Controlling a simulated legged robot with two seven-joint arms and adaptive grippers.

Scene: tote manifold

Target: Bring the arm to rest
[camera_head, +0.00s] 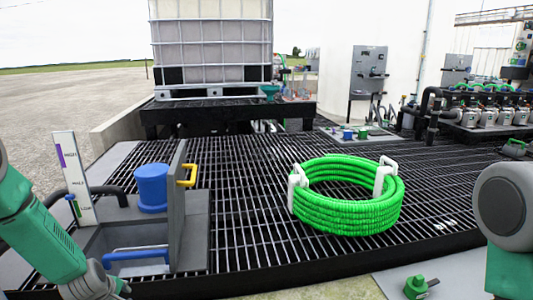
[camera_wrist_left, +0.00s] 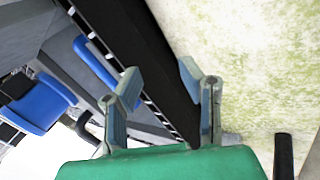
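My left arm (camera_head: 45,240), green and grey, comes in from the left edge of the head view and hangs down at the lower left. Its gripper shows in the left wrist view (camera_wrist_left: 160,80), with two blue-grey fingers apart and nothing between them. A black grating edge (camera_wrist_left: 165,60) passes behind the fingers. My right arm (camera_head: 508,205) shows only as a grey joint and green link at the right edge. The right gripper is outside both views.
A grey box with a blue cylinder (camera_head: 152,187) and blue handle (camera_head: 136,256) stands near my left arm. A coiled green hose (camera_head: 347,208) lies on the black grating (camera_head: 250,215). A green valve (camera_head: 415,287) sits at the front right.

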